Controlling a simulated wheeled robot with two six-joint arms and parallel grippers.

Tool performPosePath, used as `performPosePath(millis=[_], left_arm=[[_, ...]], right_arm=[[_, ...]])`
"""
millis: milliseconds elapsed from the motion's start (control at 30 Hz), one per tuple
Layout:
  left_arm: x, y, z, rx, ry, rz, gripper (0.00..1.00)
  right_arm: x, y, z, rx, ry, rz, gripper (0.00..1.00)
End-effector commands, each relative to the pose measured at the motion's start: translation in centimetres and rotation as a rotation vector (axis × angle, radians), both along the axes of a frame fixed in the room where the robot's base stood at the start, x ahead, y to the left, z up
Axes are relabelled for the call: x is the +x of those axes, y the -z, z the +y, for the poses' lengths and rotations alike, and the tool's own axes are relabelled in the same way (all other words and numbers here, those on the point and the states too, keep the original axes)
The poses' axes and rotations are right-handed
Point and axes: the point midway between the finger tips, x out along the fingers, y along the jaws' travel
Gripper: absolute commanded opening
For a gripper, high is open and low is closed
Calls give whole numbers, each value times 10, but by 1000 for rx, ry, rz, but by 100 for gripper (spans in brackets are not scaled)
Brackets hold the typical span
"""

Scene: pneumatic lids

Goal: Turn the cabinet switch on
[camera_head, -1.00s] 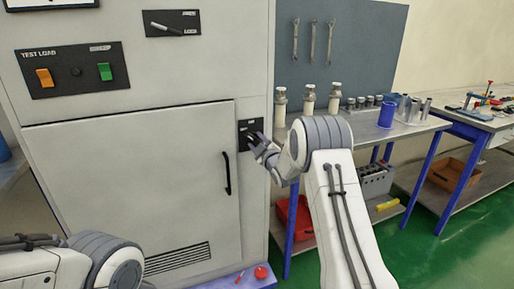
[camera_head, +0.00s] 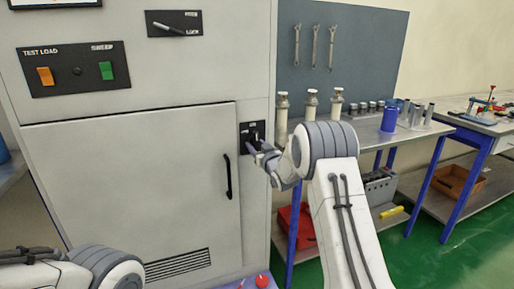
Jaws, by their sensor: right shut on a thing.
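The grey cabinet (camera_head: 130,160) fills the left half of the head view. Its switch sits on a small black plate (camera_head: 246,127) on the right front strip, beside the door's black handle (camera_head: 227,176). My right gripper (camera_head: 256,144) is at this plate, shut on the switch. The fingers cover the lower part of the plate, so the switch's exact position is hard to tell. Of my left arm only a part shows at the bottom left; its gripper is out of view.
A test load panel (camera_head: 74,70) with orange and green switches and a lock panel (camera_head: 174,23) are higher on the cabinet. A workbench (camera_head: 366,131) with metal parts and a blue cup (camera_head: 389,118) stands to the right. Green floor (camera_head: 432,262) is clear at the lower right.

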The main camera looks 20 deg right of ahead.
Motion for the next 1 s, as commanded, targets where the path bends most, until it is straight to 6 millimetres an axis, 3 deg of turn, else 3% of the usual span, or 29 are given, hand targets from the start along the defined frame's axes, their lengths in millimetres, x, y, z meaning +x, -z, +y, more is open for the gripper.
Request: performPosePath(millis=[667,700,1000], left_arm=[[0,1,0,0,0,0,50],[0,1,0,0,0,0,50],[0,2,0,0,0,0,50]], right_arm=[[-1,3,-1,69,3,8,0],[-1,3,-1,69,3,8,54],[-1,1,0,67,1,5,55]])
